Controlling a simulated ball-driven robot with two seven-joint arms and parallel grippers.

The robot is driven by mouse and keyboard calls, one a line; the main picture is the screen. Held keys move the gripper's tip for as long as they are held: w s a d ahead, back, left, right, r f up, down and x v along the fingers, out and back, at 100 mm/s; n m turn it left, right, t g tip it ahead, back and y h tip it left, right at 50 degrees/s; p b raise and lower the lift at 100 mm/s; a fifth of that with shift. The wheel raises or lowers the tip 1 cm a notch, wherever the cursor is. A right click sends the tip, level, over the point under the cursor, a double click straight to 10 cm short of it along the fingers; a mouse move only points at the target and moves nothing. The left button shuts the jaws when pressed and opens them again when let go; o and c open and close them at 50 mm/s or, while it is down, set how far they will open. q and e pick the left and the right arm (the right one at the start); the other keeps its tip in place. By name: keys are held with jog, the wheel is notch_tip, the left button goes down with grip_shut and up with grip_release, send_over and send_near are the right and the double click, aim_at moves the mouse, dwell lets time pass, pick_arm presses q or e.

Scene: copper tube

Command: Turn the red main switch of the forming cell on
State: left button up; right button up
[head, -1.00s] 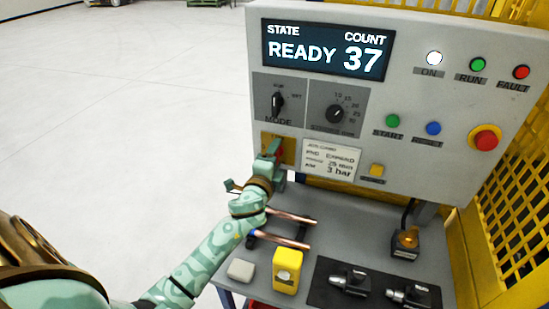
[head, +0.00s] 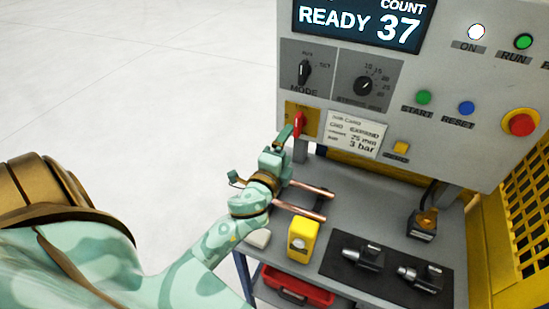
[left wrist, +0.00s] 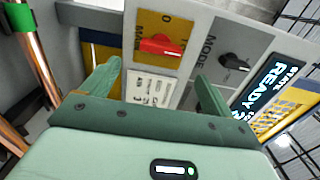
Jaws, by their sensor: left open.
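The red main switch (head: 299,123) sits on a yellow plate at the lower left of the grey control panel (head: 465,140). Its handle stands upright on the panel in the head view. In the left wrist view the red handle (left wrist: 160,45) shows in full, with a "0" mark to one side. My left gripper (head: 287,136) is just in front of and below the switch. In the left wrist view my gripper (left wrist: 159,70) has its fingers spread, with nothing between them, and the handle appears beyond the gap. Contact is not visible. My right gripper is not in view.
The display (head: 360,22) reads READY 37, and the ON lamp (head: 476,32) is lit white. Copper tubes (head: 300,210) lie on the bench beneath my left gripper. A yellow box (head: 302,240) and dark tools (head: 363,255) stand nearby. Open floor lies left.

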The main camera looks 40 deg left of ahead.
pick_arm(q)
jog(key=b+v, duration=0.1)
jog(key=v, duration=0.6)
jog(key=shift+s, duration=0.25)
jog(key=shift+d, duration=0.15)
